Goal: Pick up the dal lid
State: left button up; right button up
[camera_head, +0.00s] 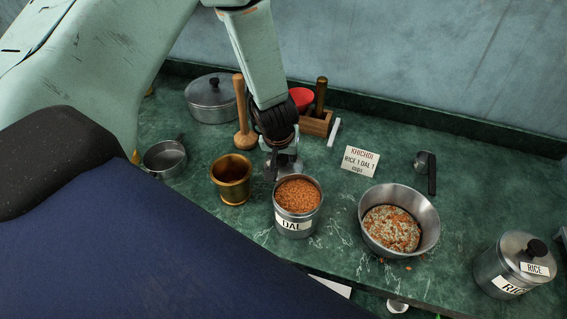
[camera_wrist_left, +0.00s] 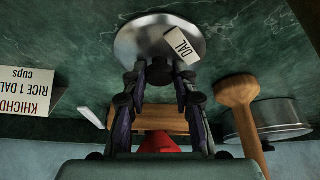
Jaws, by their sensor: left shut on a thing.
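The dal lid is a round metal disc with a dark knob and a DAL label; it shows at the top middle of the left wrist view (camera_wrist_left: 135,40). My left gripper (camera_wrist_left: 160,72) is shut on its knob. In the head view the left gripper (camera_head: 282,160) is behind the dal canister, and the lid (camera_head: 270,171) is partly hidden by the gripper and canister. The open dal canister (camera_head: 297,206) is full of orange lentils. I cannot tell whether the lid touches the counter. My right gripper is not in view.
A brass mortar (camera_head: 232,180) and wooden pestle (camera_head: 242,120) stand left of the gripper. A wooden rack (camera_head: 316,125) is behind it. The recipe card (camera_head: 360,161), mixing bowl (camera_head: 428,222) and lidded rice canister (camera_head: 492,272) are to the right. A lidded pot (camera_head: 211,101) stands behind.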

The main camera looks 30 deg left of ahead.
pick_arm(q)
jog(key=shift+c, duration=1.3)
jog(key=shift+w, duration=0.15)
jog(key=shift+r+p, duration=0.35)
jog(key=shift+r, duration=0.2)
notch_tip(320, 180, up, 27)
jog(key=p, duration=1.6)
jog(key=shift+f, duration=0.2)
jog(key=shift+f, duration=0.1)
